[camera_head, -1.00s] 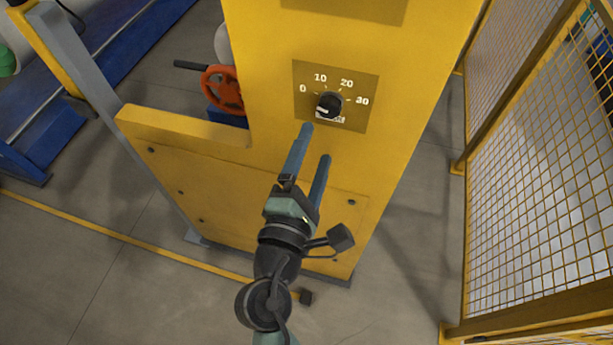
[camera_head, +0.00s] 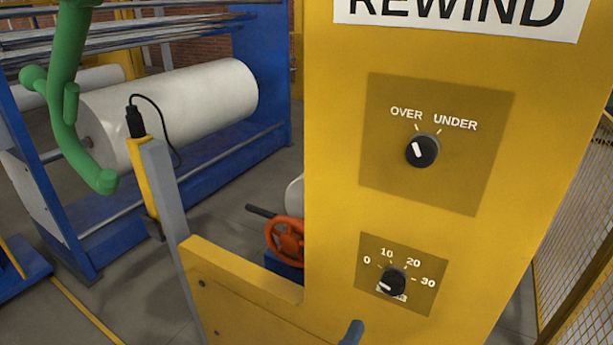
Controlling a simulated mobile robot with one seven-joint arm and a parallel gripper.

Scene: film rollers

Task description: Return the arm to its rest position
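Only one blue fingertip of my gripper (camera_head: 352,333) shows, at the bottom edge of the head view. It is below and left of the lower dial (camera_head: 392,281) and appears apart from it. The other finger and the rest of the arm are out of the picture, so the opening cannot be seen. The lower dial is a black knob with marks from 0 to 30, its white pointer turned to the lower left.
The yellow panel (camera_head: 335,190) carries a REWIND sign (camera_head: 462,12) and an OVER/UNDER knob (camera_head: 421,151) pointing toward OVER. An orange handwheel (camera_head: 287,241) is beside it. A white roll (camera_head: 200,100) and green arm-shaped part (camera_head: 66,110) stand left; mesh fencing (camera_head: 570,240) stands right.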

